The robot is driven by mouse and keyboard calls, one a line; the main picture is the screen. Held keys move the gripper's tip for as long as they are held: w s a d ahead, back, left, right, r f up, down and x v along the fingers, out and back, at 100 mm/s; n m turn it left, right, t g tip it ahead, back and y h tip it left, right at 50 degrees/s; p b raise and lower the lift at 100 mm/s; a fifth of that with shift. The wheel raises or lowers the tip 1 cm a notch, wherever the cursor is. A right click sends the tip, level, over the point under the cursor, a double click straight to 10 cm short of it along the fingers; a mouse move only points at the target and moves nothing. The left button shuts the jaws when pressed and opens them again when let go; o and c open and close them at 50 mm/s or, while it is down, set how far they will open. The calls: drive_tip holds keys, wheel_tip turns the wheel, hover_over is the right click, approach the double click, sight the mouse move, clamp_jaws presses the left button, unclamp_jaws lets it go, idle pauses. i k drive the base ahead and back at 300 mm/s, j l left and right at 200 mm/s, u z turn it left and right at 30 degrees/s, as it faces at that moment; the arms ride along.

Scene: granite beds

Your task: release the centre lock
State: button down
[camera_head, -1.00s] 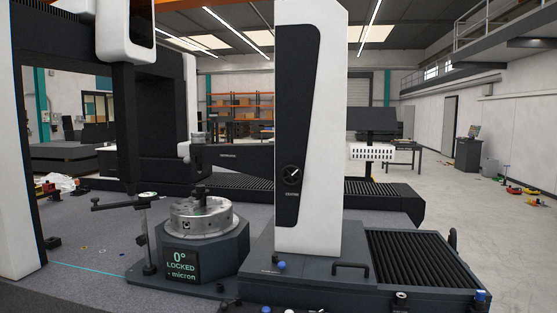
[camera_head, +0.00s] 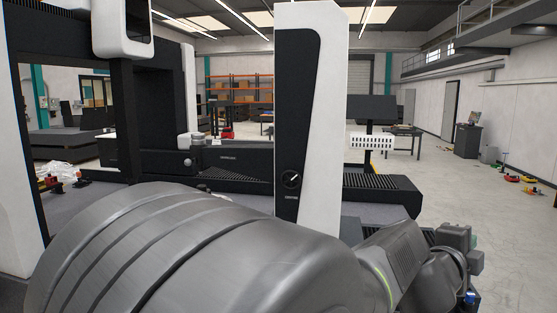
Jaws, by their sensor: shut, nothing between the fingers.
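A round dark dial with a white pointer (camera_head: 290,180) is on the black front strip of the tall white column (camera_head: 328,130). Its pointer slants up to the right. A small label below the dial is too small to read now. My grey arm fills the foreground from lower left to lower right, in front of the column's foot. Its far end, with a grey block, shows at the lower right. No gripper fingers can be made out. The round turntable and its display are hidden behind my arm.
A dark gantry with a white head (camera_head: 122,28) stands at the left. A dark horizontal beam (camera_head: 232,157) lies behind the column. Ribbed black covers (camera_head: 375,183) run to its right. Open floor (camera_head: 455,190) lies to the right, with small coloured objects farther right.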

sight(194, 161)
drive_tip(key=i+j+u, duration=0.1)
drive_tip(key=u, duration=0.5)
drive_tip(key=i+j+u, duration=0.3)
drive_tip(key=i, duration=0.15)
drive_tip(key=i+j+u, duration=0.1)
drive_tip(key=i+u, duration=0.15)
drive_tip(key=i, duration=0.25)
drive_tip(key=i+u, duration=0.3)
drive_tip(key=i, duration=0.55)
